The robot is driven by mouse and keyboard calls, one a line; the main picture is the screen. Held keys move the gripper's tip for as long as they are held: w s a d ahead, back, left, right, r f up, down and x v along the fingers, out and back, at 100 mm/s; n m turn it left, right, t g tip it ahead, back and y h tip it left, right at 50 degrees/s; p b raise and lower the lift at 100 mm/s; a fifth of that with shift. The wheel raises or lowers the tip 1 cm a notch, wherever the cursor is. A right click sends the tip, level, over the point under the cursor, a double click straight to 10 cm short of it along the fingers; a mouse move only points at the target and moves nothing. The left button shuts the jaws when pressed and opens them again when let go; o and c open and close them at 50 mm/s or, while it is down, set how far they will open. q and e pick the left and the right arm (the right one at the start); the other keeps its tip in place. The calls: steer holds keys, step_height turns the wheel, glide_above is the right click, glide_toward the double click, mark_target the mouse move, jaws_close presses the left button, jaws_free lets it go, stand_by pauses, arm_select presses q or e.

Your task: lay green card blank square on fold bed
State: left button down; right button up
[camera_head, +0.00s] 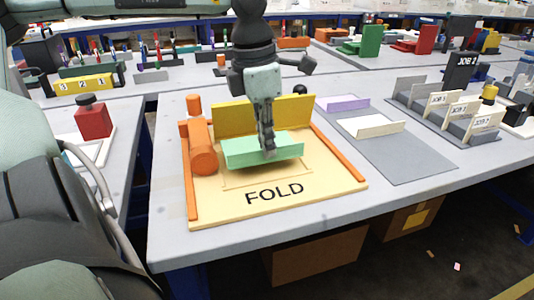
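The green card blank (240,153) is over the fold bed (330,187), the cream board marked FOLD. My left gripper (268,151) points down at the middle of the card, its fingers overlapping the card's near side. The fingers look close together on the card, and the card looks slightly raised and a little tilted. I cannot tell whether its lower edge touches the bed. A yellow back wall (235,118) stands behind the card. My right gripper is not in view.
An orange roller (203,150) lies at the bed's left, with orange rails (338,152) along its sides. To the right, a grey mat (400,155) holds a cream folded card (371,127) and a purple one (343,104). Labelled job slots (455,110) stand beyond. A red bottle (93,118) is on the left table.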

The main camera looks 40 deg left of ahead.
mark_target(267, 161)
arm_select(q)
step_height(267, 161, down, 3)
steer(key=shift+r, duration=0.15)
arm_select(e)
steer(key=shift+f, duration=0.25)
arm_select(q)
steer(key=shift+f, duration=0.2)
steer(key=shift+f, duration=0.1)
steer(key=c, duration=2)
jaws_free()
steer(key=shift+c, duration=0.2)
steer(key=o, duration=0.3)
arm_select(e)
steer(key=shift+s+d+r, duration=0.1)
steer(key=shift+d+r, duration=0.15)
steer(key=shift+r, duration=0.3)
